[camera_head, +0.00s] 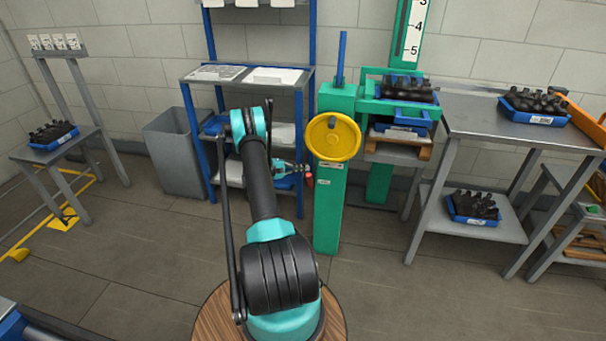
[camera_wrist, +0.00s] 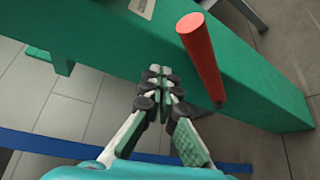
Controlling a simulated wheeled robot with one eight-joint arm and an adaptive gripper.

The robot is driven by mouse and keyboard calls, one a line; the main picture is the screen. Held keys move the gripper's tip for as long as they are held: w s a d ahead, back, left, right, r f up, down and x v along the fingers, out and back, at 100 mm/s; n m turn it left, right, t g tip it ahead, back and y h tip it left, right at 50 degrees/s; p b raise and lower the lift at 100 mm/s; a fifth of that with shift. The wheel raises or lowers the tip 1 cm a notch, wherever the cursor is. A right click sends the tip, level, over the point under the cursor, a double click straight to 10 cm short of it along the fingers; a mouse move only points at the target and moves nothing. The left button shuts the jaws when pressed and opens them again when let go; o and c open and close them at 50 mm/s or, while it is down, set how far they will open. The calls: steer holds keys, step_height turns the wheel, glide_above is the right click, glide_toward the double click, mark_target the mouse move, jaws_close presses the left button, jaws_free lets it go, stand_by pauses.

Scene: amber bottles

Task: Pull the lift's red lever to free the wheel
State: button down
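The red lever (camera_wrist: 201,58) is a round red bar on the side of the lift's green column (camera_wrist: 255,85). In the head view only a small bit of the lever (camera_head: 309,180) shows, low on the left side of the column (camera_head: 328,210). The yellow wheel (camera_head: 333,137) is on the column above the lever; the wrist view does not show it. My gripper (camera_wrist: 162,80) has its fingertips together with nothing between them. It is beside the lever, left of it in the wrist view. In the head view my gripper (camera_head: 304,168) is at the column's left side.
The lift's green carriage (camera_head: 372,108) holds a blue crate of dark bottles right of the column. A metal table (camera_head: 470,122) with another crate (camera_head: 535,117) stands further right. A blue-framed shelf (camera_head: 230,85) and a grey bin (camera_head: 175,150) stand left. The floor in front is clear.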

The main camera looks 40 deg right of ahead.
steer(key=w+a+f, duration=0.2)
steer(key=w+a, duration=0.2)
steer(key=a, duration=0.4)
steer(key=shift+w+a+f, duration=0.15)
steer(key=shift+w+a, duration=0.05)
steer(key=shift+a, duration=0.05)
